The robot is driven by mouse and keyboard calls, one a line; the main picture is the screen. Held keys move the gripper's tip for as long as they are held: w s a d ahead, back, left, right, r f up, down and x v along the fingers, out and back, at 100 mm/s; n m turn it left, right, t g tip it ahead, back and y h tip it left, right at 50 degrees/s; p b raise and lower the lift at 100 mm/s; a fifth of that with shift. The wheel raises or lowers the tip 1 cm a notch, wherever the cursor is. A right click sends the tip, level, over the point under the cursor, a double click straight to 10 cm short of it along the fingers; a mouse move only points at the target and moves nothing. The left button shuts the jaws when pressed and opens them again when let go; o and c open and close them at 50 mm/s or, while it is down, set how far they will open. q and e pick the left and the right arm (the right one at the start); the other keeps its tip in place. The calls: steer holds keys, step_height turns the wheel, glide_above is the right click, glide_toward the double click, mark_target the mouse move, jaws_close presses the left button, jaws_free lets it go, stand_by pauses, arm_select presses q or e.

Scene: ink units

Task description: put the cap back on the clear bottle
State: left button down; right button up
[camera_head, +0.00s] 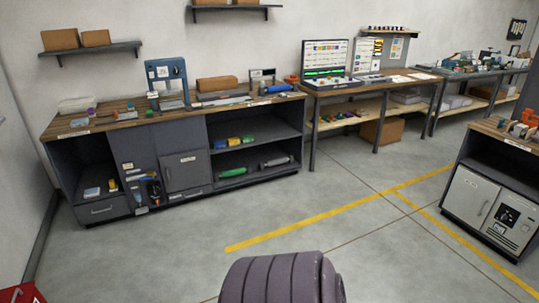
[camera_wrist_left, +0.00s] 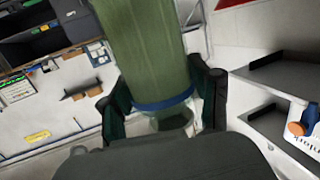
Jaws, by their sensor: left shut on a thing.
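In the left wrist view my left gripper (camera_wrist_left: 165,88) is shut around a large green cylinder (camera_wrist_left: 150,45). A blue band (camera_wrist_left: 163,102) circles the cylinder between the fingers. A clear, see-through end (camera_wrist_left: 170,120) shows just below the band. The cylinder's other end is cut off by the top of the picture. I cannot tell whether this is the clear bottle. I cannot make out a loose cap. My left gripper does not show in the head view, and my right gripper is in neither view.
A dark workbench (camera_head: 150,125) with open shelves stands at the back left. A second bench (camera_head: 380,84) with screens is right of it. A grey cabinet (camera_head: 492,210) stands at the right. The floor (camera_head: 330,200) between is clear.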

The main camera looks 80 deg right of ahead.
arm_select(q)
steer(key=shift+r, duration=0.2)
steer(key=shift+w+a+r+t, duration=0.1)
steer(key=shift+w+r+t, duration=0.1)
steer(key=shift+r+t, duration=0.1)
steer(key=w+a+r+n+t+y, duration=0.1)
steer(key=a+n+t+y, duration=0.2)
steer(key=a+n+y, duration=0.5)
steer(key=a+y, duration=0.2)
steer(key=a, duration=0.4)
steer(key=shift+w, duration=0.35)
steer(key=shift+r, duration=0.1)
